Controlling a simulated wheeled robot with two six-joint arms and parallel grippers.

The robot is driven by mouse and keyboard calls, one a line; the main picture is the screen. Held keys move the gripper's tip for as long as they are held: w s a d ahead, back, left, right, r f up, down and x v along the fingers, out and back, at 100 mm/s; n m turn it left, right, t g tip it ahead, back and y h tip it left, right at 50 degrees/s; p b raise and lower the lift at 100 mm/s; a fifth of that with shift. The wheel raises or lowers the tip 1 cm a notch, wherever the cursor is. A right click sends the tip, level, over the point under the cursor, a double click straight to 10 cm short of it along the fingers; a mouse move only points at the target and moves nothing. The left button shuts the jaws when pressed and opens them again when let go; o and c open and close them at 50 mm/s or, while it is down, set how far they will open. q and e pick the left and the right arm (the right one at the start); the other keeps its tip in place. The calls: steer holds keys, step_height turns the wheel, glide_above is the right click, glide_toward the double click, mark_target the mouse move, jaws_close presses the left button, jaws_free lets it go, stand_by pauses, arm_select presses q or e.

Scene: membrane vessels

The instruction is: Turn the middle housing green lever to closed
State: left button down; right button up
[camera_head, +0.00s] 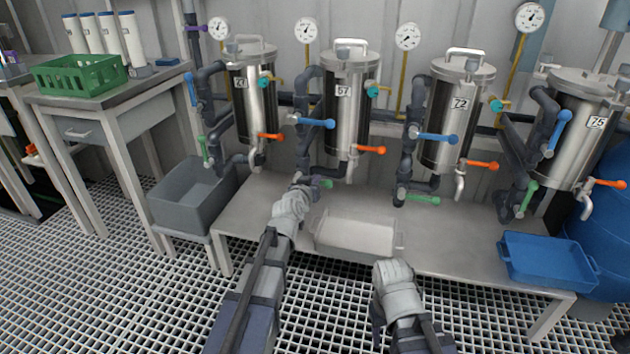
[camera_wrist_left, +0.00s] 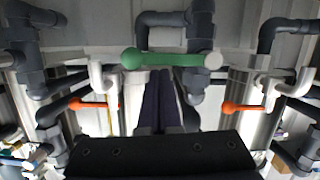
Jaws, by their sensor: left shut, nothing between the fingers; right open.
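The steel housing labelled 57 (camera_head: 345,110) stands second from the left among the housings. Its green lever (camera_head: 326,184) shows low at its foot, partly hidden by my left gripper (camera_head: 300,185). In the left wrist view this green lever (camera_wrist_left: 170,60) lies sideways across the picture, rounded end at left and pale hub at right. My left gripper's dark fingers (camera_wrist_left: 162,95) are shut and empty, their tips just at the lever; contact cannot be told. My right gripper (camera_head: 393,268) is open and empty, low in front of the bench, away from the levers.
Housing 72 (camera_head: 458,110) to the right has its green lever (camera_head: 422,198) sideways. Blue levers (camera_head: 316,123) and orange levers (camera_head: 370,149) stick out nearby. A pale tray (camera_head: 358,236), a grey bin (camera_head: 185,195) and a blue tray (camera_head: 545,262) stand around the bench.

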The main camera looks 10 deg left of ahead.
arm_select(q)
steer(key=shift+r, duration=0.15)
steer(key=s+r+p, duration=0.6)
steer(key=s, duration=0.4)
steer(key=s+d+f+m+g+h, duration=0.2)
steer(key=s+d+f+m+g, duration=0.2)
steer(key=s+d+f+g, duration=0.65)
steer(key=s+d+f+g+y+p, duration=0.1)
steer(key=s+f+g+y, duration=0.15)
steer(key=s, duration=0.45)
steer(key=s+d+f+g+y, duration=0.1)
steer(key=s+f+g+y, duration=0.15)
steer(key=s, duration=0.55)
step_height(320, 180, up, 35)
steer(key=h+p, duration=0.1)
steer(key=p, duration=3.4)
steer(key=shift+w+d, duration=0.2)
steer(key=shift+w, duration=0.1)
